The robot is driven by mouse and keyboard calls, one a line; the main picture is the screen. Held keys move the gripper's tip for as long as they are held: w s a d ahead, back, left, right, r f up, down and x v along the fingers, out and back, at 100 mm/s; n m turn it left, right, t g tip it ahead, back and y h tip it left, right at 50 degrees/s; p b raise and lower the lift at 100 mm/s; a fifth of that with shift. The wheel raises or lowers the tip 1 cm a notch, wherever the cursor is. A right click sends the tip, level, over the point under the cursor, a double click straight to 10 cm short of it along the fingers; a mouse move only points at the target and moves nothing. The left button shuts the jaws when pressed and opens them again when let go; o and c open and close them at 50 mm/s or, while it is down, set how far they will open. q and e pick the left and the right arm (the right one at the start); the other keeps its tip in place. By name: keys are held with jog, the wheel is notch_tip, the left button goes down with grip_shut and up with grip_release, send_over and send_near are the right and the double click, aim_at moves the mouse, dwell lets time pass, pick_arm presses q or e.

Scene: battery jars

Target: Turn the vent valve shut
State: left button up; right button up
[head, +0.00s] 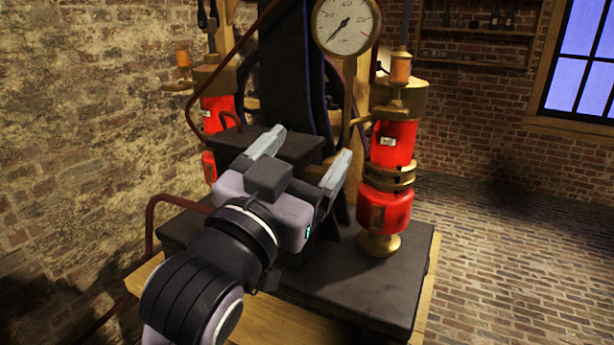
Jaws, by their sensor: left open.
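My left gripper (309,145) is in the middle of the head view, in front of the machine. Its two grey fingers are spread apart and point away toward the back. I see nothing held between them. I cannot pick out the vent valve with certainty; the gripper and wrist cover part of the machine's middle. A round pressure gauge (346,25) stands above on a brass pipe. A red jar (392,145) with brass fittings stands right of the gripper. My right gripper is not in view.
The machine stands on a dark slab (372,290) over a wooden bench (290,322). A dark red pipe (152,215) bends round the left side. Brick walls are at the left and back, with a shelf (475,62) and a window (585,55). The brick floor at right is clear.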

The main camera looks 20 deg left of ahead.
aim_at(319, 176)
pick_arm(q)
notch_tip(319, 176, down, 6)
jog(key=a+n+g, duration=0.1)
jog(key=n+g, duration=0.2)
jog(key=shift+y, duration=0.4)
jog(key=shift+w+d+r+p, duration=0.1)
jog(key=shift+w+d+p, duration=0.1)
jog(key=shift+w, duration=0.85)
jog(key=shift+w+d+p, duration=0.15)
jog(key=shift+w+d, duration=0.05)
jog(key=shift+w, duration=0.8)
jog(key=shift+w+d+r+p, duration=0.1)
jog(key=shift+w+d+p, duration=0.1)
jog(key=shift+w, duration=0.85)
